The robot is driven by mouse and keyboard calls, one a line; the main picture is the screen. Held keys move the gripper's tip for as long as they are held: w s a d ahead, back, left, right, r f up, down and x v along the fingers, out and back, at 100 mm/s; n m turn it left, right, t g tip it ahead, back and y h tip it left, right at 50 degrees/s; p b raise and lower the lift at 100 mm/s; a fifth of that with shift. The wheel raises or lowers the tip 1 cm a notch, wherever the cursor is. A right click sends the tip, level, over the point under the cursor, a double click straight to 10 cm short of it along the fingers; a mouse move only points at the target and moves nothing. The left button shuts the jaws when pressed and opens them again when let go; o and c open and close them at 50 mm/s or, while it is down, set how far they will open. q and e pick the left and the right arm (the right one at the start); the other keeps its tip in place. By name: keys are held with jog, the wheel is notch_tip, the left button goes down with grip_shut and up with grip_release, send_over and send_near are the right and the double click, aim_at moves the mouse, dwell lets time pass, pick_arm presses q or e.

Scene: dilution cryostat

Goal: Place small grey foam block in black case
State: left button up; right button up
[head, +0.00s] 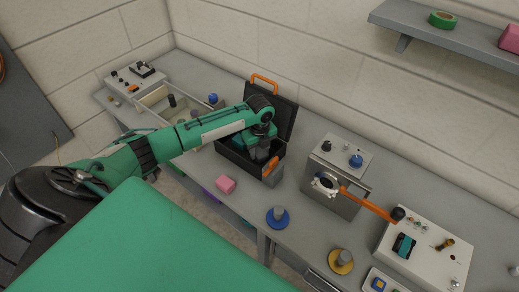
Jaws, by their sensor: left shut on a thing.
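The black case (240,160) stands open on the grey bench, its lid (284,114) raised at the back with an orange handle on top. My left gripper (257,155) reaches down into the case from above. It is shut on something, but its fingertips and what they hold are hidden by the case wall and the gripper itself. I cannot make out the small grey foam block. My right gripper is not in view.
A blue round piece (277,217) and a yellow one (341,261) stand to the right. A grey box with an orange lever (366,203) is right of the case. An open tray (178,112) lies behind my left arm.

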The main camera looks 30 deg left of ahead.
aim_at(260, 151)
pick_arm(q)
jog(key=shift+f, duration=0.15)
jog(key=o, duration=0.9)
jog(key=shift+f, duration=0.15)
notch_tip(260, 151, up, 12)
jog(key=shift+r+b, duration=0.2)
jog(key=shift+b, duration=0.7)
